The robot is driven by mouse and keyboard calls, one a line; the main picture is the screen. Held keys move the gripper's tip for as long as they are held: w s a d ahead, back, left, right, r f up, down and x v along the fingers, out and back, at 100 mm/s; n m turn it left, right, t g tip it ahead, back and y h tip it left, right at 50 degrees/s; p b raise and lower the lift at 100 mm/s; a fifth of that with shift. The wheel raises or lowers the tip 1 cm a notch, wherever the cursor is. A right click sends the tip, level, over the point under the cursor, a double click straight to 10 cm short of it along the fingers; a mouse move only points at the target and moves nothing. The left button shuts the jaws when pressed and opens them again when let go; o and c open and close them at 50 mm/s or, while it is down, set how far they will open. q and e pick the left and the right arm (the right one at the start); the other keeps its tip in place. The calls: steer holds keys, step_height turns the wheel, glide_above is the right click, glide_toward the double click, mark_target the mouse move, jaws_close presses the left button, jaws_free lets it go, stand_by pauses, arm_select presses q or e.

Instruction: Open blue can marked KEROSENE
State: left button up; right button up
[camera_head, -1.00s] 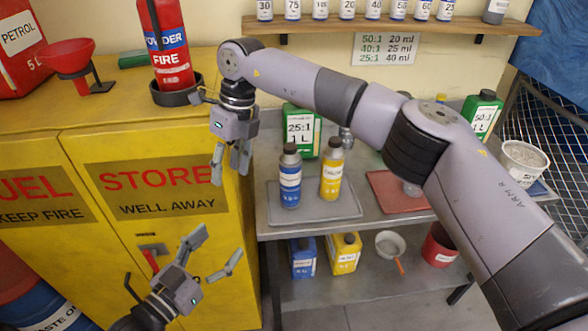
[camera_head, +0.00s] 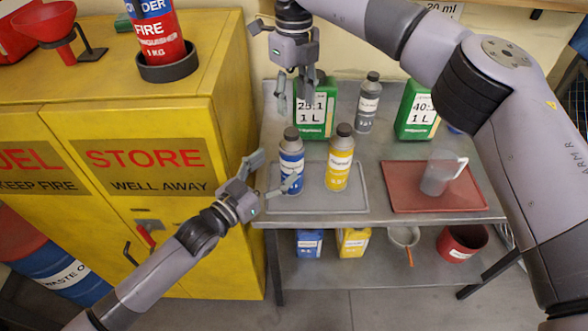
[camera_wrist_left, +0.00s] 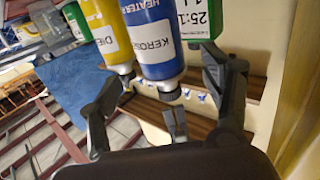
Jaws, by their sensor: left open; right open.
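The blue can (camera_head: 291,166) stands upright on a grey tray (camera_head: 352,203) on the bench, with its dark cap (camera_head: 291,134) on. In the left wrist view the can (camera_wrist_left: 153,45) appears upside down, with part of a KEROSENE label readable. My left gripper (camera_head: 273,172) is open at the can's left side, one finger overlapping its lower front. In the wrist view the can lies between the spread fingers; I cannot tell whether they touch it. My right gripper (camera_head: 297,98) is open and empty, pointing down above the blue can, in front of a green can.
A yellow can (camera_head: 339,162) stands just right of the blue one. Green cans (camera_head: 316,122) and a grey bottle (camera_head: 367,105) stand behind. The yellow cabinet (camera_head: 215,130) borders the bench's left.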

mark_target(284, 158)
arm_select(q)
steer(key=x, duration=0.5)
steer(key=shift+w+r, duration=0.1)
steer(key=shift+r, duration=0.1)
steer(key=shift+x, duration=1)
steer(key=shift+f, duration=0.15)
steer(key=shift+a, duration=0.1)
steer(key=shift+c, duration=0.6)
jaws_close()
